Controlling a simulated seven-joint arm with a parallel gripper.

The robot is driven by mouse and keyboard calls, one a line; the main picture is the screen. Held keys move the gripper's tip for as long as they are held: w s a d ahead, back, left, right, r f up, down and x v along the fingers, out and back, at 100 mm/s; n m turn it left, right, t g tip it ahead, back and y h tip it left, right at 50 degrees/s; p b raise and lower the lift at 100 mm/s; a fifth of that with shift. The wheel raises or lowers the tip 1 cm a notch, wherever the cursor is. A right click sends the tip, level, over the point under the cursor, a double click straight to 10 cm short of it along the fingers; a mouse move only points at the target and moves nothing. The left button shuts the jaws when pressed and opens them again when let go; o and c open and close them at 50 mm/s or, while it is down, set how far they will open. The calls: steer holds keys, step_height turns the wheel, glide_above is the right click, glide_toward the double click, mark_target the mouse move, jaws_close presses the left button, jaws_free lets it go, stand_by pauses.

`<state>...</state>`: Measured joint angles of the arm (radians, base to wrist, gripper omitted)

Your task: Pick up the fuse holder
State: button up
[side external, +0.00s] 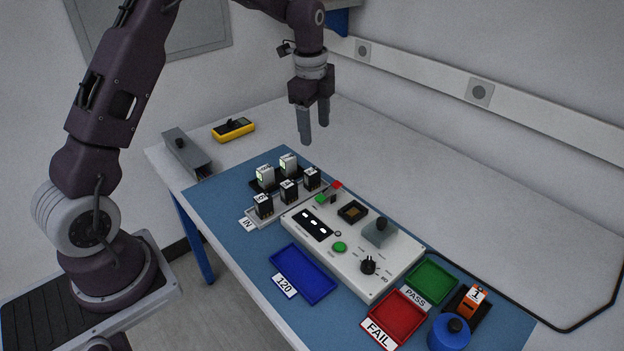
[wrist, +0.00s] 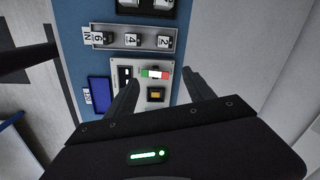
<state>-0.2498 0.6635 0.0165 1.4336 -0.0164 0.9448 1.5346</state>
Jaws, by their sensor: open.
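My gripper (side external: 313,132) is open and empty, pointing down above the bench behind the work mat; its two fingers also show in the wrist view (wrist: 160,79). No part is clearly marked as the fuse holder. An orange block labelled 1 (side external: 473,300) stands in a black base at the mat's right end, far from my gripper. Small black modules with white labelled tops (side external: 289,190) stand in the grey IN tray (side external: 257,219), below and in front of my gripper. Paler-topped modules (side external: 265,176) stand in a black rack behind them.
The white test panel (side external: 345,262) with sockets and knobs fills the mat's middle. Around it lie a blue tray (side external: 303,274), red FAIL tray (side external: 398,314), green PASS tray (side external: 431,278) and blue round container (side external: 449,333). A yellow meter (side external: 234,129) sits behind.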

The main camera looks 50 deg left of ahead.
mark_target(312, 171)
steer(key=w+a+f+m, duration=0.1)
steer(key=f, duration=0.2)
steer(key=w+a+f+m, duration=0.1)
steer(key=f, duration=0.3)
steer(key=w+a+f+m+g, duration=0.1)
steer(key=a+f, duration=0.1)
steer(key=f, duration=0.2)
steer(key=shift+f+m, duration=0.2)
steer(key=shift+m, duration=0.1)
step_height(312, 171, down, 7)
steer(key=shift+s+f, duration=0.15)
jaws_close()
